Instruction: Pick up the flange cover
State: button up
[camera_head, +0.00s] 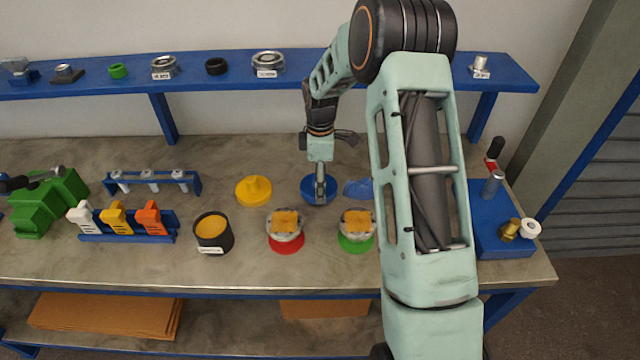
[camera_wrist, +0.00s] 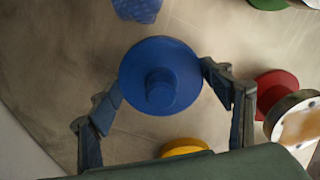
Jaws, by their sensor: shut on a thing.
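A round blue flange cover (camera_head: 307,191) with a central knob is at the middle of the bench, partly hidden by my gripper. My gripper (camera_head: 320,192) points down over it. In the wrist view the blue cover (camera_wrist: 160,75) lies between the two fingers, its rim against both fingertips, so my gripper (camera_wrist: 162,76) is shut on its edge. I cannot tell whether it is clear of the bench. A yellow cover (camera_head: 253,191) with a knob lies just left. Two flanged vessels with orange tops stand in front, one on a red base (camera_head: 286,245), one on a green base (camera_head: 357,245).
A black pot (camera_head: 213,232) with yellow contents stands to the left, beside a rack of coloured tags (camera_head: 120,221). A blue textured object (camera_head: 358,188) lies close right of the cover. A blue shelf (camera_head: 210,82) runs along the back. A blue block (camera_head: 490,225) is at right.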

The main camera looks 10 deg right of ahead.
notch_tip(320, 180, up, 2)
jog(key=shift+r, duration=0.25)
jog(key=s+d+r+n+p, duration=0.2)
jog(key=s+r, duration=0.3)
jog(key=s, duration=0.3)
jog(key=s+d+r+n+p, duration=0.2)
jog(key=s+r, duration=0.4)
jog(key=s, duration=0.3)
jog(key=shift+d+r+p, duration=0.15)
jog(key=shift+d+p, duration=0.75)
jog(key=shift+p, duration=0.15)
jog(key=shift+w, duration=0.1)
jog(key=shift+f+b, duration=1.75)
jog(key=shift+f, duration=0.6)
jog(key=shift+f, duration=0.15)
